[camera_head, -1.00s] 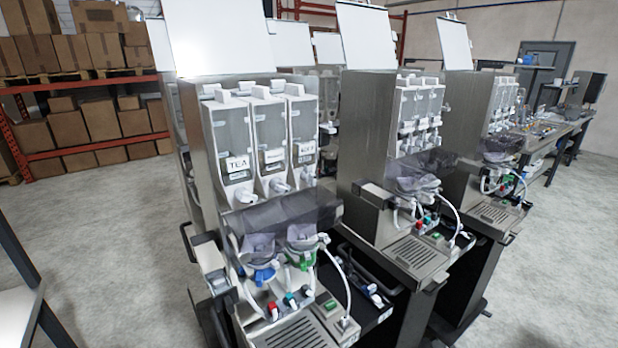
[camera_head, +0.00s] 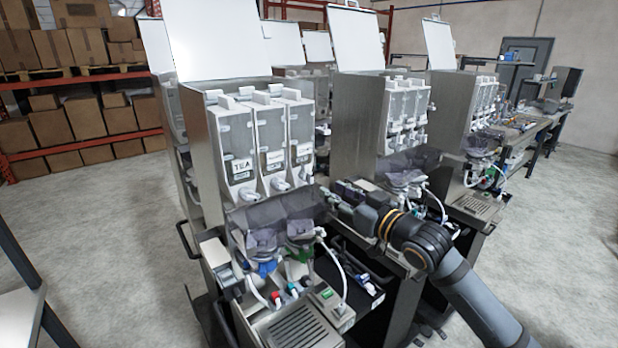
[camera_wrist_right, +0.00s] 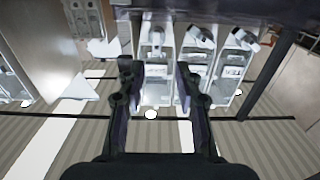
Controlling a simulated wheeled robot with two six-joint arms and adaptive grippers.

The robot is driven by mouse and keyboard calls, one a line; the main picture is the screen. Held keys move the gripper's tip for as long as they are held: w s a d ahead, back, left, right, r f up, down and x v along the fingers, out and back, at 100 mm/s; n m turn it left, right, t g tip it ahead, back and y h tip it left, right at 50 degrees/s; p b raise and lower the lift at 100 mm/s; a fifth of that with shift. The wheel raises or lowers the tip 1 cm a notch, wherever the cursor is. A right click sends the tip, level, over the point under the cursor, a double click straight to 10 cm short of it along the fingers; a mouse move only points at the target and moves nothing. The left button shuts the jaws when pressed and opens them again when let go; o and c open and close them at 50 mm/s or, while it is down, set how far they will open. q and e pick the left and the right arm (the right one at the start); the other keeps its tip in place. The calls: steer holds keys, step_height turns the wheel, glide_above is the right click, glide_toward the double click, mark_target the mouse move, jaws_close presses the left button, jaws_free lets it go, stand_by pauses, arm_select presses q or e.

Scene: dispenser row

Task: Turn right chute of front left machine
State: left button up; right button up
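The front left machine (camera_head: 207,130) carries three clear canisters side by side. The left one is labelled TEA. The right canister (camera_head: 298,132) has a white chute (camera_head: 306,172) at its lower front. The wrist view is inverted, so this chute (camera_wrist_right: 155,38) shows there at the left of the row, with TEA at the right. My right gripper (camera_head: 327,195) is just right of and below the chute in the head view. Its two fingers (camera_wrist_right: 158,80) are apart with nothing gripped, and the right canister shows between them. My left gripper is out of view.
Below the canisters are a smoky translucent cover (camera_head: 272,212), mixing bowls, a white hose and a drip tray (camera_head: 298,330). A second machine (camera_head: 357,110) stands close on the right, behind my right arm. Grey floor is open at left.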

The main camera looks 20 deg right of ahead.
mark_target(312, 178)
steer(key=p+x, duration=0.4)
steer(key=x, duration=0.5)
steer(key=shift+w+d+f, duration=0.1)
steer(key=shift+w, duration=0.25)
steer(key=shift+w+f, duration=0.15)
steer(key=shift+w, duration=0.4)
jaws_close()
